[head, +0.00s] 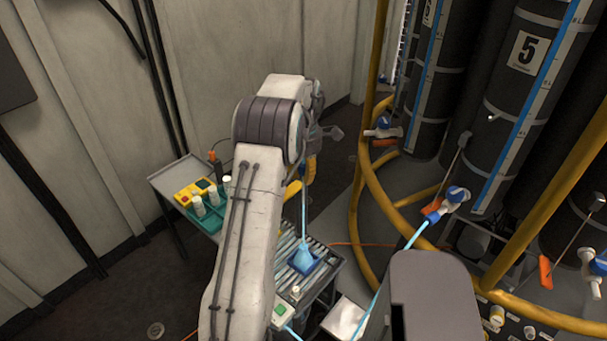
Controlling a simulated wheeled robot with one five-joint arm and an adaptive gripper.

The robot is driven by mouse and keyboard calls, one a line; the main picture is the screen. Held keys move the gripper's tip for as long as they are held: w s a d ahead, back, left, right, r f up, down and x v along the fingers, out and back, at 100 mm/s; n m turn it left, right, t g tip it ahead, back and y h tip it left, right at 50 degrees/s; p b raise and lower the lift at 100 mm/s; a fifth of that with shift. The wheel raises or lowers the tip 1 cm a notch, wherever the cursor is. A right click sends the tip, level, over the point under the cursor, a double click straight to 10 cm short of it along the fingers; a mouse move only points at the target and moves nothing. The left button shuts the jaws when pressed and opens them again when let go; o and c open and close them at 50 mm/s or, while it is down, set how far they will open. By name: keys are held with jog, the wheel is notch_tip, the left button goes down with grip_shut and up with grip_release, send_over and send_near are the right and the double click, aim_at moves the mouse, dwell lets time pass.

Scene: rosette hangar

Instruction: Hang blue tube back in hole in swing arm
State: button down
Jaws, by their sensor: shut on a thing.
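My arm reaches forward over a small work stand. My gripper (318,133) is small in the picture, partly hidden behind the arm's elbow, and shut. The pale blue tube (304,212) runs straight up from a blue flask (304,258) to just below my gripper, so it appears to be what the jaws hold; the grip point itself is hidden. The flask sits in a dark blue holder on the stand's roller top. A yellow part (311,168) shows beside the tube's upper end. I cannot make out the swing arm or its hole clearly.
The stand (180,169) carries a teal rack (207,215) with white-capped bottles and a yellow box (191,190). Yellow pipe rails (357,200) and dark cylinders (520,75) stand at right. Another blue tube (415,237) runs from a blue valve (456,196). A wall is behind.

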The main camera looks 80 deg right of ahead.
jog(key=shift+w, duration=0.1)
jog(key=w+d+p, duration=0.1)
jog(key=w+p, duration=0.1)
jog(key=w, duration=0.7)
jog(key=f+b, duration=0.2)
jog(key=w+f+b, duration=0.1)
jog(key=b, duration=0.1)
jog(key=shift+d+f, duration=0.2)
jog(key=shift+f, duration=0.15)
jog(key=shift+d+f, duration=0.1)
jog(key=shift+f, duration=0.3)
jog(key=shift+f, duration=0.25)
dwell(0.4)
jog(key=shift+f+b, duration=0.6)
jog(key=shift+f, duration=0.1)
jog(key=shift+f, duration=0.2)
jog(key=shift+f+b, duration=1.45)
jog(key=shift+f, duration=0.65)
